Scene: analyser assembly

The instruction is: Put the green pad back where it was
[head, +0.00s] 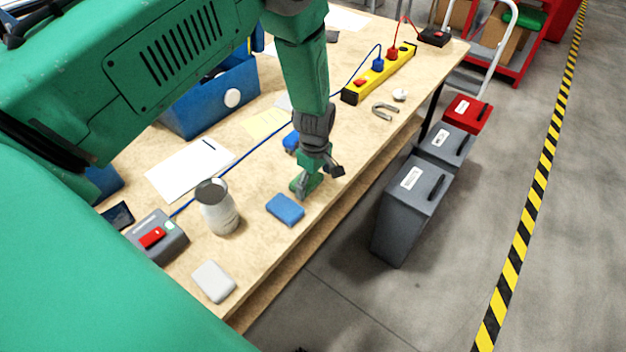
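My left gripper (318,178) points down over the worktable near its right edge, with one dark finger to the right and another part to the left. A small green piece (307,184) shows at the fingertips, close to the table top. It may be the green pad, but it blends with my green gripper parts, so I cannot tell whether it is held. A blue pad (285,209) lies just in front of the gripper, and a light grey pad (213,282) lies near the front corner. My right gripper is not in view.
A metal can (217,208) and a grey box with a red switch (157,238) stand at left. A blue bin (212,95) is behind. A yellow power strip (380,73) and a horseshoe magnet (385,111) lie beyond the gripper. Grey cases (408,210) stand beside the table.

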